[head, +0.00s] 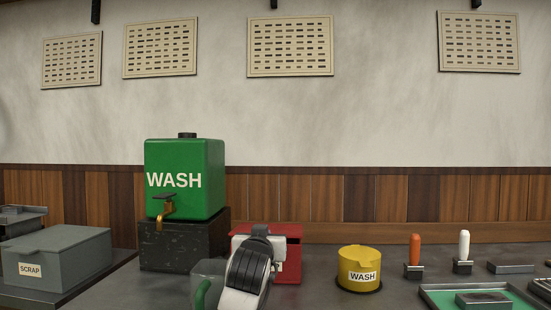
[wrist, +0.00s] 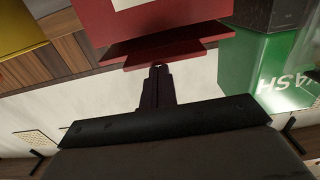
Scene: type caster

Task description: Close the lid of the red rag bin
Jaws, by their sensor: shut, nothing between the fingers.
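The red rag bin (head: 291,266) stands on the bench, partly hidden behind my arm in the head view. Its dark red top (head: 285,231) shows as a thin band; I cannot tell from there whether the lid lies flush. In the upside-down wrist view, the bin's red front (wrist: 180,12) bears a pale label, and red edges of the lid and rim (wrist: 165,53) show. My gripper (wrist: 158,69) is shut and empty, with its fingertips close to those red edges. I cannot tell whether they touch. In the head view the fingertips are hidden.
A green WASH tank (head: 186,190) on a dark block (head: 180,246) stands left of the bin. A yellow WASH tin (head: 359,265) stands to its right. A grey SCRAP box (head: 70,255) is far left. Stamps and a green tray (head: 435,298) are at right.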

